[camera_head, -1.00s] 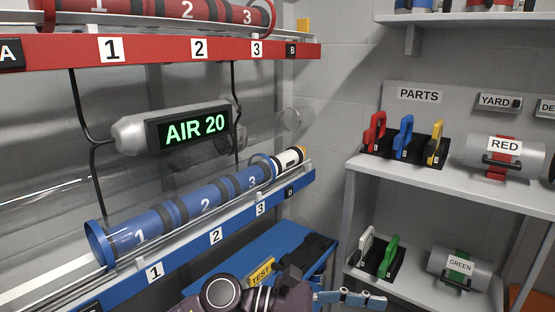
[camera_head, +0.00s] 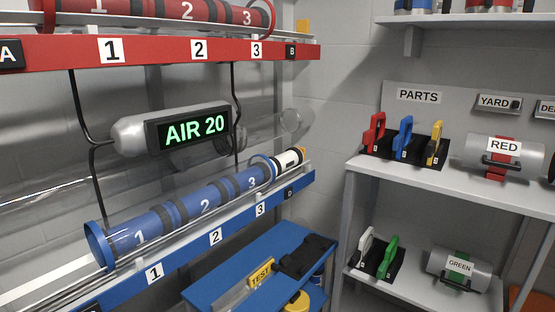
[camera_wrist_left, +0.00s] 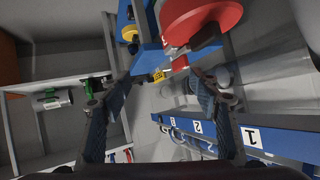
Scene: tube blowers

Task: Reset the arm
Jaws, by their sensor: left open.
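My left gripper (camera_wrist_left: 160,115) shows in the left wrist view with its two fingers wide apart and nothing between them. Neither gripper is in the head view now. The blue tube (camera_head: 200,203), numbered 1 to 3, lies on the lower blue rail (camera_head: 215,237). The red tube (camera_head: 150,12) lies on the upper red rail (camera_head: 150,49). A grey unit with a lit AIR 20 display (camera_head: 194,129) hangs between the rails. In the left wrist view the blue rail (camera_wrist_left: 282,145) runs at the lower right, beyond the fingers, and a red disc (camera_wrist_left: 200,18) is at the top.
A blue table (camera_head: 225,268) with a yellow TEST sign (camera_head: 261,272) stands below the rail. White shelves (camera_head: 460,186) at the right hold red, blue and yellow handled parts (camera_head: 403,138), a RED canister (camera_head: 503,160) and a GREEN canister (camera_head: 460,268).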

